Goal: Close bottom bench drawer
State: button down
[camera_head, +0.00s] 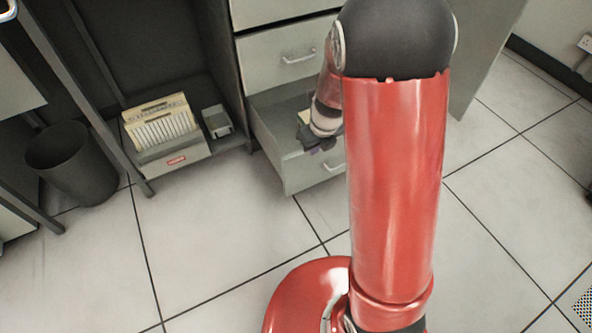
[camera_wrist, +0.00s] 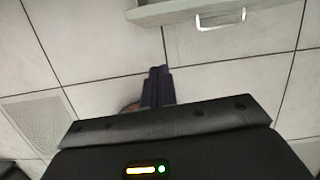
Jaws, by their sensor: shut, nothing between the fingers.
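The bottom bench drawer (camera_head: 280,155) is pulled out at the foot of the grey bench in the head view. Its front carries a light handle (camera_head: 334,167), partly hidden by my arm. In the wrist view a pale drawer front (camera_wrist: 175,12) with a metal handle (camera_wrist: 221,20) shows at the top edge. My gripper (camera_head: 318,148) overlaps the open drawer near its front in the head view. In the wrist view my gripper's dark fingers (camera_wrist: 158,86) are together, empty, and appear over floor tiles, apart from the handle.
The drawer above (camera_head: 290,55) is shut. A box of cards (camera_head: 162,125) and a small grey container (camera_head: 217,121) stand left of the drawers. A dark bin (camera_head: 75,160) is farther left. Tiled floor (camera_head: 215,235) in front is clear.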

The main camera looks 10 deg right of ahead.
jog(key=w+a+f+b, duration=0.2)
jog(key=w+f, duration=0.4)
jog(key=f, duration=0.4)
jog(key=shift+f+m, duration=0.15)
jog(key=shift+m, duration=0.15)
